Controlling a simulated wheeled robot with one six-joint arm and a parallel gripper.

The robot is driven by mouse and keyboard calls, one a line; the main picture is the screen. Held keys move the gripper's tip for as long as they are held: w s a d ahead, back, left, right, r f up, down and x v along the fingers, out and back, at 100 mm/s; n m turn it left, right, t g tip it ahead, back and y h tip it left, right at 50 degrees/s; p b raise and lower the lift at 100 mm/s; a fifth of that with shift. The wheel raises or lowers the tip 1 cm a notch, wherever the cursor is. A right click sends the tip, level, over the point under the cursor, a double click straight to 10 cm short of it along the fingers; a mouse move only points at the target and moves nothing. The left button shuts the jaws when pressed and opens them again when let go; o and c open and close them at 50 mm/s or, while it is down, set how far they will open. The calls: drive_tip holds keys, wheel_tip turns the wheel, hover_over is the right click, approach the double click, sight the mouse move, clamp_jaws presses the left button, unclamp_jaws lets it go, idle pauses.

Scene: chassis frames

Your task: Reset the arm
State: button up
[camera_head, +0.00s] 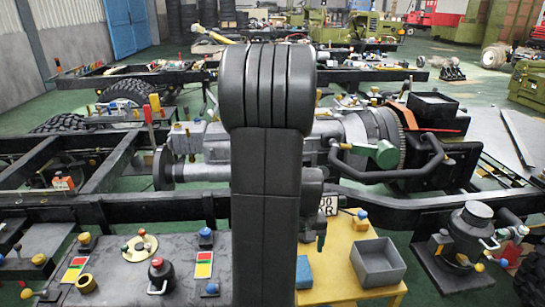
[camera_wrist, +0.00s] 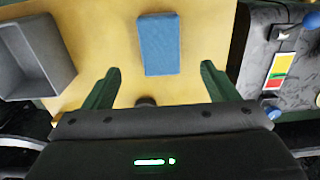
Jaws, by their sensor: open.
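My gripper (camera_wrist: 158,88) shows in the wrist view with its two green fingers spread apart and nothing between them. It points at a yellow table (camera_wrist: 110,50) with a blue block (camera_wrist: 165,44) lying beyond the fingertips, apart from them. In the head view my dark arm stands upright in the middle and hides part of the scene. The blue block (camera_head: 303,272) shows just right of the arm on the yellow table (camera_head: 333,262). The fingers are mostly hidden in the head view.
A grey open bin (camera_head: 378,263) stands on the yellow table, right of the blue block. A dark grey bench (camera_head: 125,283) with knobs and coloured labels lies to the left. A black chassis frame (camera_head: 400,207) with an engine (camera_head: 340,135) spans behind. Green floor shows at the far right.

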wheel_tip(320, 180, down, 10)
drive_tip(key=shift+f+b, duration=0.2)
drive_tip(key=shift+b, duration=0.35)
wheel_tip(320, 180, up, 2)
drive_tip(key=shift+r, duration=0.55)
